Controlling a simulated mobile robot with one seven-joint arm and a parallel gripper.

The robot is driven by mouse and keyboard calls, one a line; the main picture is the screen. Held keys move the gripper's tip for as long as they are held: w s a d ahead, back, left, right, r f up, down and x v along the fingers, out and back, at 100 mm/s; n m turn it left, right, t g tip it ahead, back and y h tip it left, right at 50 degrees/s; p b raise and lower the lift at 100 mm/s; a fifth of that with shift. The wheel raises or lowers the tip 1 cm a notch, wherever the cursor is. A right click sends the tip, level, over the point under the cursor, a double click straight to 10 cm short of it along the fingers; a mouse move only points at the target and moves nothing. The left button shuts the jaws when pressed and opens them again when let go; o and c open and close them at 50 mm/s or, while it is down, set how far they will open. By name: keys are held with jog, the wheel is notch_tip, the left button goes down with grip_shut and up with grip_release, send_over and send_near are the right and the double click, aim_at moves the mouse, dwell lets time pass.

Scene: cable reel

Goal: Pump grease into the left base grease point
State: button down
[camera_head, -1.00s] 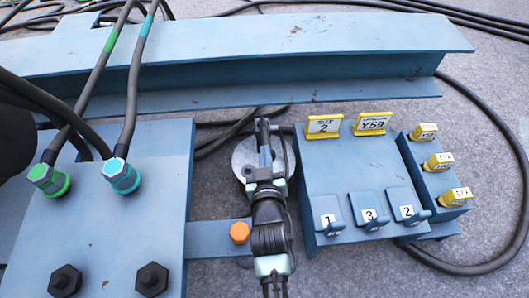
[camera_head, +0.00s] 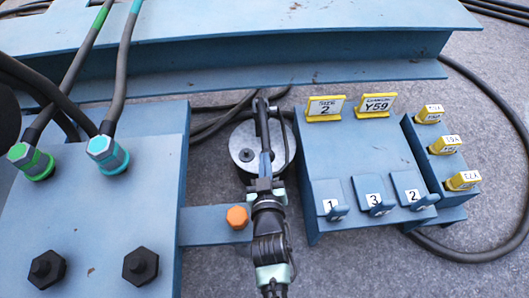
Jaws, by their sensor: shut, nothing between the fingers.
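My gripper (camera_head: 263,166) reaches up from the bottom centre, over the near part of a round grey disc (camera_head: 238,147). Its fingers are shut with nothing between them. A thin upright bar (camera_head: 260,120) stands over the disc, in line with the gripper; I cannot tell whether they touch. An orange hex cap (camera_head: 238,217) sits on a blue bar just left of my arm. No part is clearly marked as the left base grease point, and my arm hides some of the ground below it.
The blue plate (camera_head: 85,215) at left carries green (camera_head: 30,162) and cyan (camera_head: 108,155) hose fittings and black bolts (camera_head: 140,266). At right, a blue stand (camera_head: 340,165) has numbered hooks and yellow tags (camera_head: 326,108). A blue beam (camera_head: 250,42) crosses the back. Black cables lie on the ground.

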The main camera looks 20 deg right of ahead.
notch_tip(320, 180, down, 6)
jog(key=b, duration=0.3)
jog(key=shift+s+b, duration=0.2)
jog(key=shift+b, duration=0.2)
